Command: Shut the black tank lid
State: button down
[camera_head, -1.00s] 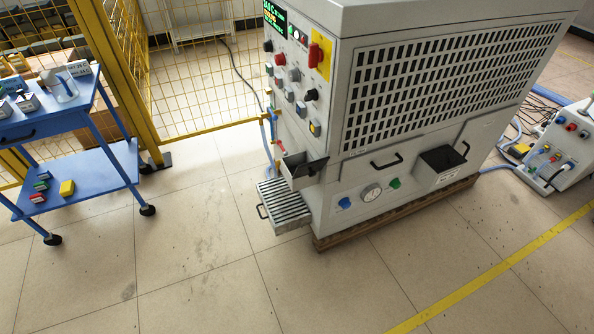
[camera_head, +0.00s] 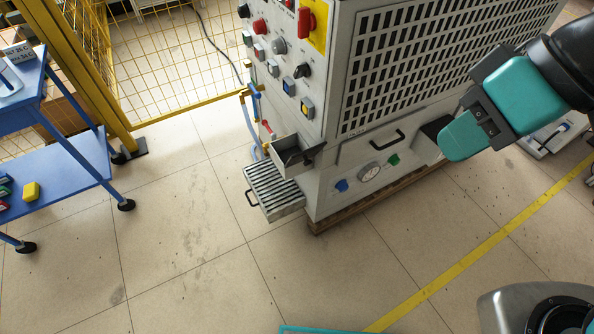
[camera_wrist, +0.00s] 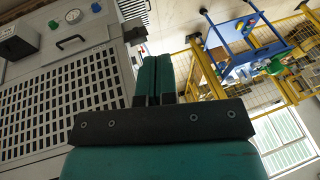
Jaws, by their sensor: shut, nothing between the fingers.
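Two dark-topped parts show on the grey machine, and I cannot tell for certain which is the tank. A small grey box (camera_head: 285,158) juts from its lower left corner, with a dark flap (camera_head: 301,154) sticking out at a slant. A black, open-looking recess (camera_head: 433,130) sits in the right front, partly hidden behind my gripper (camera_head: 446,146). My gripper's teal fingers are together and empty. In the wrist view my gripper (camera_wrist: 155,58) points toward the machine's corner, and touches nothing that I can see.
The slatted tray (camera_head: 273,191) juts out low beside the box. A black handle (camera_head: 386,139), gauge (camera_head: 370,172) and knobs line the machine's front. A blue cart (camera_head: 60,180) and yellow fence (camera_head: 185,108) stand left. The floor in front is clear.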

jog(key=w+f+n+t+b, duration=0.1)
jog(key=w+f+t+b, duration=0.3)
jog(key=f+b, duration=0.55)
jog(key=w+f+t+b, duration=0.2)
jog(key=w+f+b, duration=0.5)
jog(key=f, duration=0.4)
jog(key=n+t+y+b, duration=1)
jog(key=n+b, duration=0.8)
jog(key=b, duration=2.7)
send_near(311, 163)
jog(key=shift+t, duration=0.3)
jog(key=p+x, duration=0.2)
jog(key=p, duration=0.1)
jog(key=p+x, duration=0.2)
jog(key=p, duration=0.2)
jog(key=p+x, duration=0.2)
jog(key=p, duration=0.2)
jog(key=shift+w+a+f, duration=0.2)
jog(key=shift+f, duration=0.15)
jog(key=shift+w+a+h+p, duration=0.45)
jog(key=shift+w+p, duration=0.1)
jog(key=shift+p, duration=0.2)
jog(key=shift+r, duration=0.15)
